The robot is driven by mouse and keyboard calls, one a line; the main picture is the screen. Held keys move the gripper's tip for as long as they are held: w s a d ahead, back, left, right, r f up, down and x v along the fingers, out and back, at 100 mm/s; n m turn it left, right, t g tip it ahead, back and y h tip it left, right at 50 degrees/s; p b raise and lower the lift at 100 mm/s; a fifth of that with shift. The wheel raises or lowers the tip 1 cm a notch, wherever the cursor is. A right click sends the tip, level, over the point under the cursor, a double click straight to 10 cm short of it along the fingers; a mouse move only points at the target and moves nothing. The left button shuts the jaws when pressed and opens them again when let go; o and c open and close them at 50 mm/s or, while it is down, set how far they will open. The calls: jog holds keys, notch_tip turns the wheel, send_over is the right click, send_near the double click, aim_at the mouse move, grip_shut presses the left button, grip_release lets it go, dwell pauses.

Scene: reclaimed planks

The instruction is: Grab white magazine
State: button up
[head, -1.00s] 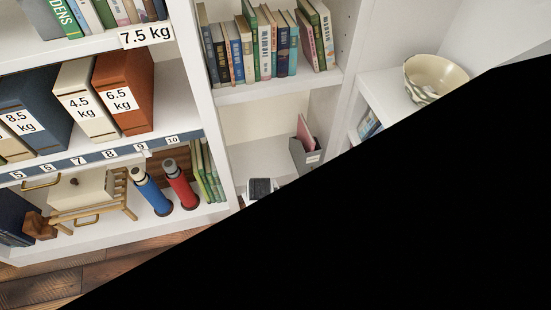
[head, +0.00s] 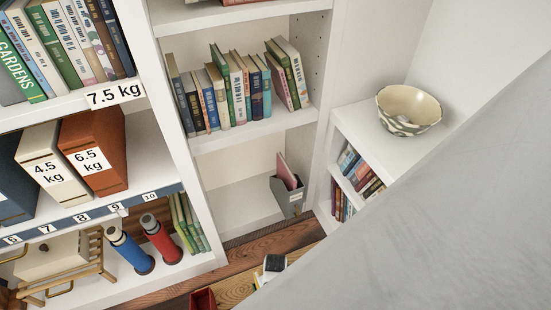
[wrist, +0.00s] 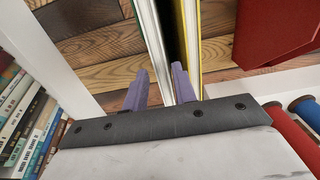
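In the wrist view, my gripper (wrist: 160,86) points at two thin upright items seen edge-on. The left one has a white and pale grey edge, likely the white magazine (wrist: 154,40), and it runs between my two purple-grey fingers. The fingers are apart, one on each side of it; I see no clear grip. The right item, with a white side and yellow edge (wrist: 199,30), stands just beyond the right finger, across a dark gap. In the head view, small white and yellow edges show low beside a dark block; most is hidden by my arm.
A red box (head: 203,299) stands on the wooden floor, close to the right in the wrist view (wrist: 270,30). Shelves hold books, binders, a blue bottle (head: 128,250) and a red bottle (head: 160,238). A grey magazine file (head: 291,199) and a bowl (head: 408,110) are further right.

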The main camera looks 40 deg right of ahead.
notch_tip(320, 180, down, 4)
jog(key=shift+s+f, duration=0.1)
jog(key=shift+c, duration=0.2)
jog(key=shift+a, duration=0.1)
grip_shut()
dwell(1.2)
